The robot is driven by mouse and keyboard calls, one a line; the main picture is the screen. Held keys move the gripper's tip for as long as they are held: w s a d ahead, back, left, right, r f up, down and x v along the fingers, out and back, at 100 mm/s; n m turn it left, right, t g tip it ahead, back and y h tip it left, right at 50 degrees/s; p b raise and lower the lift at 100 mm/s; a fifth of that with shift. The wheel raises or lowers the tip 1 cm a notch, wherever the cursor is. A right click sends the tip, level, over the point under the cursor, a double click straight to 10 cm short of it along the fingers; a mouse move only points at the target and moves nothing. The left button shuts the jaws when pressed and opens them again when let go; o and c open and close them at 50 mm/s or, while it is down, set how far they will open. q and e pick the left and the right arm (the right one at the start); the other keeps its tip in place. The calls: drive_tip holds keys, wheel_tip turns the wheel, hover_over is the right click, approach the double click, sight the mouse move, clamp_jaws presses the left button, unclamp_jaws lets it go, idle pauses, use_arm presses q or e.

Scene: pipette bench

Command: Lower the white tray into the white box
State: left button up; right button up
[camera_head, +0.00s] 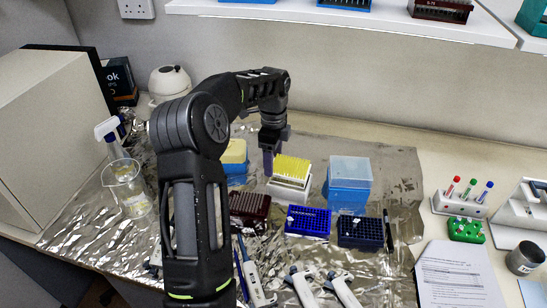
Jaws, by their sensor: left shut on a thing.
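My left arm comes in from the lower left, and its gripper (270,160) points down at the left edge of the white tray (291,179). The gripper is shut on the tray. The tray carries rows of yellow pipette tips. The white box (287,191) shows just below the tray, on the foil-covered bench. The tray looks level and over the box; I cannot tell whether a gap is left between them. The far side of the box is hidden. My right gripper is out of view.
A blue box (349,184) stands close right of the tray, and a yellow-lidded box (234,165) close left. Dark red (249,207) and blue racks (308,221) lie in front. Pipettes (302,286) lie nearer. A glass beaker (128,190) is at left.

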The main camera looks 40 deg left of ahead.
use_arm(q)
drive_tip(key=shift+f, duration=0.3)
idle(0.5)
drive_tip(key=shift+f+b, duration=0.4)
drive_tip(key=shift+f, duration=0.15)
drive_tip(key=shift+f, duration=0.1)
drive_tip(key=shift+f+b, duration=0.3)
drive_tip(key=shift+f, duration=0.25)
drive_tip(key=o, duration=1.4)
